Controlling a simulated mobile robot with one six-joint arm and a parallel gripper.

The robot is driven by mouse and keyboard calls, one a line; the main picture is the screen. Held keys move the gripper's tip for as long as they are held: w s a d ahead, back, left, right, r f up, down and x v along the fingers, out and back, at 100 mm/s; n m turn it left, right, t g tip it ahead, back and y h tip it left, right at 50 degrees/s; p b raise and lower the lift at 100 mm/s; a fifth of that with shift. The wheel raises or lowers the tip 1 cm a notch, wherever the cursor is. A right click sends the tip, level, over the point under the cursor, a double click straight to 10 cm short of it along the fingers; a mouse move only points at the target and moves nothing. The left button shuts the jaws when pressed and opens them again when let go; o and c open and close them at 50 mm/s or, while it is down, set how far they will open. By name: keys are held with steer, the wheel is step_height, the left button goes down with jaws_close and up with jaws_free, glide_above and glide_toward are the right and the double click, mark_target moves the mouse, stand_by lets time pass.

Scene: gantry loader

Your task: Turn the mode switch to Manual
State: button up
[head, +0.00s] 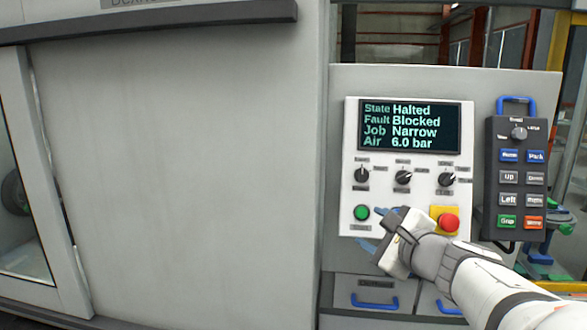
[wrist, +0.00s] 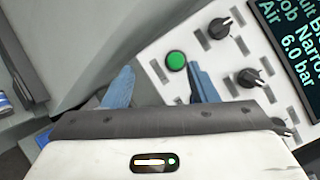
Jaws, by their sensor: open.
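The white control panel (head: 352,140) carries a row of three black rotary knobs: left (head: 362,175), middle (head: 403,177) and right (head: 446,179). Their small labels are too blurred to read, so I cannot tell which is the mode switch. The left knob (wrist: 220,27) and middle knob (wrist: 249,78) also show in the wrist view. My gripper (head: 376,228) is open and empty, in front of the panel's lower part, below the knobs. In the wrist view its two blue fingers (wrist: 160,82) are spread, the right one beside the green button (wrist: 176,60), apart from the knobs.
The screen (head: 409,126) reads Halted, Blocked, Narrow, 6.0 bar. A red stop button (head: 448,222) sits close to my wrist. A black pendant (head: 516,190) with its own knob hangs at right. Drawers with blue handles (head: 375,302) lie below. A large grey wall (head: 180,150) fills the left.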

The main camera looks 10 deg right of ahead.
mark_target(405, 178)
steer(key=d+r+m+t+h+p, duration=0.1)
steer(key=d+r+m+t+h, duration=0.2)
steer(key=d+r+m+h, duration=0.35)
steer(key=shift+m+y, duration=0.65)
steer(key=shift+m, duration=0.2)
steer(key=w+d, duration=0.1)
steer(key=w, duration=0.1)
steer(key=w+d+p, duration=0.1)
steer(key=w, duration=0.2)
steer(key=w+d, duration=0.1)
steer(key=w, duration=0.2)
steer(key=shift+w+d+p, duration=0.15)
steer(key=shift+d+p, duration=0.05)
steer(key=shift+p, duration=0.15)
